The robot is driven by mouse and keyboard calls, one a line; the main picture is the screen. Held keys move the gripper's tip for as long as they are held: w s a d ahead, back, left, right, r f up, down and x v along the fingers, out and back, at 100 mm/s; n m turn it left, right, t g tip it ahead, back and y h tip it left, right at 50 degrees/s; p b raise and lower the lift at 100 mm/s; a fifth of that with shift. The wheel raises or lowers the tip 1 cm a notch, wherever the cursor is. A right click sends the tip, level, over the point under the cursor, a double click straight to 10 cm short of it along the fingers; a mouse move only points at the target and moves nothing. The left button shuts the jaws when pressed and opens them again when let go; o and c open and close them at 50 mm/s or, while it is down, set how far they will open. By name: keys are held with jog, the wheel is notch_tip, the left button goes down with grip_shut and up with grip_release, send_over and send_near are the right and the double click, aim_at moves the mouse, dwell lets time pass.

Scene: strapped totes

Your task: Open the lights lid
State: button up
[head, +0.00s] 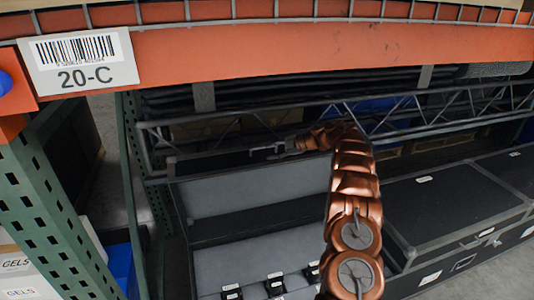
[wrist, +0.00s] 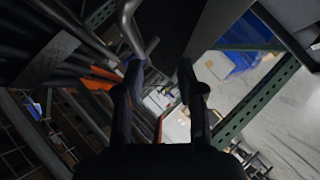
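A long dark case stands behind the orange beam in the head view. Its lid (head: 255,190) appears raised, with the grey-lined inner face towards me. Below it is the case's grey-lined interior (head: 220,262), with several black items bearing small white labels. I cannot read which case is the lights one. My gripper (head: 266,151) is at the top edge of the raised lid, pointing left. In the wrist view my gripper (wrist: 160,74) has its two fingers apart, and a dark panel (wrist: 165,22) lies just beyond them. I cannot tell whether they touch it.
A closed black case (head: 450,205) stands to the right. The orange beam (head: 300,48) with a 20-C label (head: 78,62) crosses above, and a green upright (head: 45,200) stands left. Metal truss (head: 400,115) lies behind the lid. Boxes marked GELS (head: 22,264) are lower left.

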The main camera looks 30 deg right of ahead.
jog(key=v, duration=0.8)
jog(key=shift+s+r, duration=0.2)
jog(key=shift+d, duration=0.1)
